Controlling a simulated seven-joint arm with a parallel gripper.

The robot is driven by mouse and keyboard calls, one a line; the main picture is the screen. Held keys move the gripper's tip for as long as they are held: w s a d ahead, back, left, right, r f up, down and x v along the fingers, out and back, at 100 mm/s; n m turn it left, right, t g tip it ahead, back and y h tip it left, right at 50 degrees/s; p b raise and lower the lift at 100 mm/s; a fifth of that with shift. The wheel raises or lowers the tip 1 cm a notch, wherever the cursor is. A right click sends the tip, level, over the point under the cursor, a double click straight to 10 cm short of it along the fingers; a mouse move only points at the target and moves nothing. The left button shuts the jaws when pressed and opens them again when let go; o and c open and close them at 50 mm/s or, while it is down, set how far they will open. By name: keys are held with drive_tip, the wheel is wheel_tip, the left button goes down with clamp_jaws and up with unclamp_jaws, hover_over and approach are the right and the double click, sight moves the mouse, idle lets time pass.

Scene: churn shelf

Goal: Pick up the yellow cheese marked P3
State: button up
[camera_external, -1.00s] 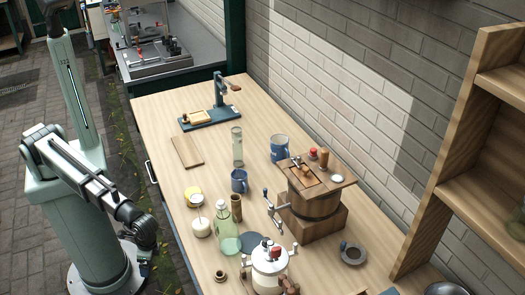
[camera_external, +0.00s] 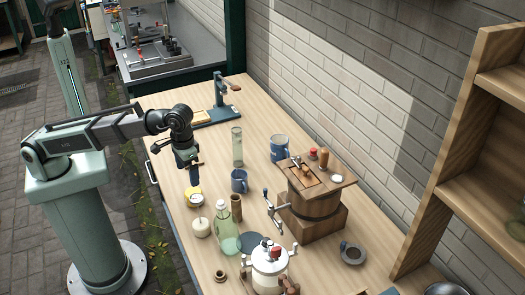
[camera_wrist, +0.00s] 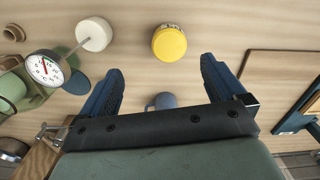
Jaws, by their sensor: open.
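The yellow cheese (camera_external: 193,198) stands on the wooden table near its left edge, just below my gripper in the external view. In the wrist view the yellow cheese (camera_wrist: 169,44) lies a little beyond the fingertips, between their lines. Dark marking shows on its side, too small to read. My gripper (camera_external: 193,180) points down above it, its fingers partly overlapping the cheese's outline. In the wrist view my gripper (camera_wrist: 163,68) has its two blue fingers spread wide with nothing between them.
A blue mug (camera_external: 239,181), a brown cylinder (camera_external: 236,207) and a green glass bottle (camera_external: 226,232) are to the right. A wooden churn (camera_external: 315,200) stands farther right.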

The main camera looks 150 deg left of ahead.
sight(192, 193)
drive_tip(key=f, duration=0.5)
drive_tip(key=s+a+f, duration=0.1)
drive_tip(key=f, duration=0.1)
drive_tip(key=shift+f, duration=0.15)
drive_tip(key=shift+s+f, duration=0.15)
drive_tip(key=shift+f, duration=1.15)
drive_tip(key=shift+s+f, duration=0.15)
drive_tip(key=shift+f, duration=1.15)
drive_tip(key=shift+c, duration=0.5)
drive_tip(key=c, duration=1.1)
drive_tip(key=shift+r, duration=0.15)
